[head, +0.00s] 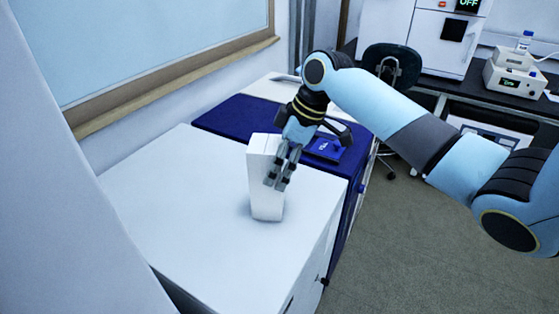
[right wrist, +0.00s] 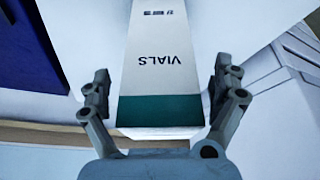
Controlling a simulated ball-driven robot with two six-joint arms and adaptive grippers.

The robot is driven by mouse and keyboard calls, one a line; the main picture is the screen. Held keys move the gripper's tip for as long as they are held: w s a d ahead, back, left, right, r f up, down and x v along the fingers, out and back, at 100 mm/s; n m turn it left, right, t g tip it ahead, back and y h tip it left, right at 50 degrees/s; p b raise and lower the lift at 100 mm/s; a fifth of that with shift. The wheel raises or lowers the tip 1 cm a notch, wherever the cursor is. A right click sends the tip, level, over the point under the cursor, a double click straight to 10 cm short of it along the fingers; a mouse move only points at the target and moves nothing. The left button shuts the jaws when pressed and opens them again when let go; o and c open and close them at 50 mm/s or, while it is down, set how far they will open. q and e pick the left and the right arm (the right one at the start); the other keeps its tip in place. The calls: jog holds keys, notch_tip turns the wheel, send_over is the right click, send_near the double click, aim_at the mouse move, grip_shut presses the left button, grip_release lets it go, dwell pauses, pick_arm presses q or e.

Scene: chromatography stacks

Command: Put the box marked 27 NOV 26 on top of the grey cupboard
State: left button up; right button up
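A tall white box (head: 257,178) stands upright on the pale top of a grey-white cupboard (head: 190,220) in the head view. In the right wrist view the box (right wrist: 157,80) shows "VIALS" upside down, a teal band and a small line of print too small to read surely. My right gripper (head: 277,182) is at the box's right side in the head view. In the right wrist view its fingers (right wrist: 161,82) are apart on either side of the box, with a gap visible at each side. My left gripper is not in view.
A dark blue cabinet top (head: 235,122) with a small blue item (head: 326,148) lies just behind the cupboard. A window ledge (head: 180,80) runs along the left wall. A dark chair (head: 392,65) and a lab bench stand further back. The cupboard top left of the box is clear.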

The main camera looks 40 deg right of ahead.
jog(key=b+v, duration=0.1)
jog(key=v, duration=1.1)
jog(key=shift+r, duration=0.15)
